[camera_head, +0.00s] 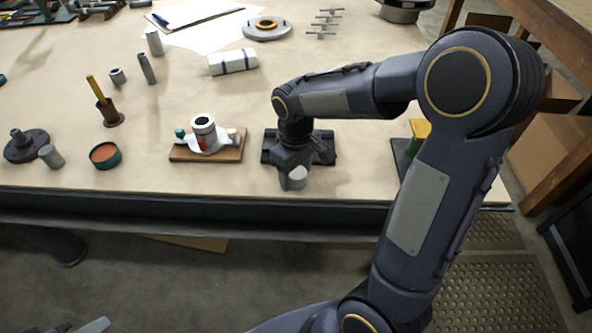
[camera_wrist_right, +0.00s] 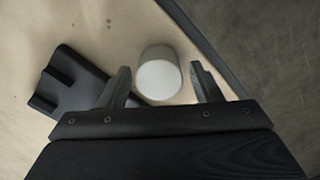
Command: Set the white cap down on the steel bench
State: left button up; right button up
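The white cap (camera_head: 298,178) is a short pale cylinder near the front edge of the bench (camera_head: 150,210), whose top is tan. In the right wrist view the cap (camera_wrist_right: 160,78) stands between the fingers of my right gripper (camera_wrist_right: 163,80), with a narrow gap on each side. The right gripper (camera_head: 290,172) is open, pointing down over the cap, and partly hides it in the head view. Only a small grey piece of what looks like my left gripper (camera_head: 95,326) shows at the bottom left; its fingers cannot be made out.
A black fixture (camera_head: 325,148) lies right behind the cap and shows in the wrist view (camera_wrist_right: 75,85). A wooden board (camera_head: 235,152) with a white casing part (camera_head: 205,135) sits to the left. A green-rimmed round dish (camera_head: 105,154) is further left. The bench's front edge is close.

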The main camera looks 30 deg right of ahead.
aim_at(296, 172)
jog(key=shift+r, duration=0.5)
notch_tip(296, 172, up, 11)
jog(key=p, duration=0.2)
jog(key=s+a+m+t+y, duration=0.1)
jog(key=s+t, duration=0.1)
jog(key=s, duration=0.3)
jog(key=s+a+f+m+t+y, duration=0.1)
jog(key=s+m, duration=0.1)
jog(key=s, duration=0.4)
jog(key=s+a+f+m+t+y, duration=0.1)
jog(key=s+a+m+t, duration=0.1)
jog(key=s, duration=0.4)
jog(key=shift+s+f+t+y, duration=0.15)
jog(key=shift+f+t+y, duration=0.15)
jog(key=shift+y, duration=0.1)
notch_tip(296, 172, up, 6)
jog(key=p, duration=0.5)
jog(key=shift+f+p, duration=0.1)
jog(key=shift+p, duration=0.25)
